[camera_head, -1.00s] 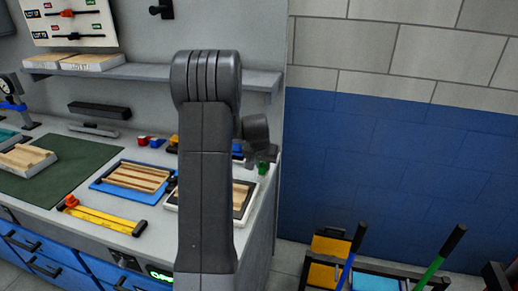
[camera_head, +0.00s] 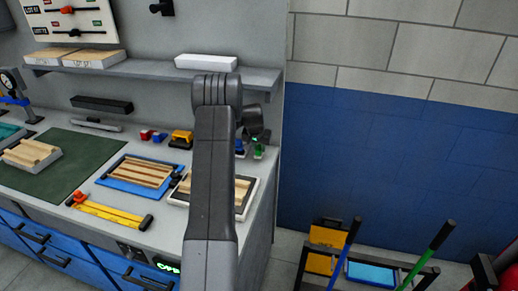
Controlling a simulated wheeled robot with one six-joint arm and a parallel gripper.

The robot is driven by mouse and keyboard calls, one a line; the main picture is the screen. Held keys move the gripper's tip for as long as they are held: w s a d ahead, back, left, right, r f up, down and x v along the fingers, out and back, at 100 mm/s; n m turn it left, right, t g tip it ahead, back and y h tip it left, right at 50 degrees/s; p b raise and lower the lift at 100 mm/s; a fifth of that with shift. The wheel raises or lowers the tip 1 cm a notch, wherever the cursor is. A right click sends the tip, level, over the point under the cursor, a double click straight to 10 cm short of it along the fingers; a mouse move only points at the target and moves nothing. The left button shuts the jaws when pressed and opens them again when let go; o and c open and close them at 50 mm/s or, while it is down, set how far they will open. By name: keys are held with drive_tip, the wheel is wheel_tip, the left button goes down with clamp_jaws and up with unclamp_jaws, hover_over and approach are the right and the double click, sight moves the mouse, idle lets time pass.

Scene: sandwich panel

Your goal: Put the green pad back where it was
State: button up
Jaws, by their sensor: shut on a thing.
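My gripper (camera_head: 257,141) is partly behind my arm, at the right end of the bench, pointing down. It is shut on the green pad (camera_head: 258,153), which shows as a small green patch below the dark fingers. The exact gap between the pad and the bench top cannot be told. A white-framed tray (camera_head: 252,194) with a wooden slatted panel lies just in front, partly hidden by my arm.
A small blue thing (camera_head: 240,148) is left of the gripper. Red and blue blocks (camera_head: 152,136) and a yellow-black thing (camera_head: 181,139) stand along the back. A blue tray (camera_head: 110,182) and yellow clamp (camera_head: 108,213) lie left. A shelf (camera_head: 150,71) hangs above.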

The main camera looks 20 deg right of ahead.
drive_tip(key=shift+f, duration=0.45)
drive_tip(key=shift+f, duration=0.25)
drive_tip(key=o, duration=1)
drive_tip(key=shift+r, duration=0.1)
drive_tip(key=shift+c, duration=0.2)
drive_tip(key=b+v, duration=0.2)
drive_tip(key=v, duration=1)
drive_tip(key=shift+r, duration=0.15)
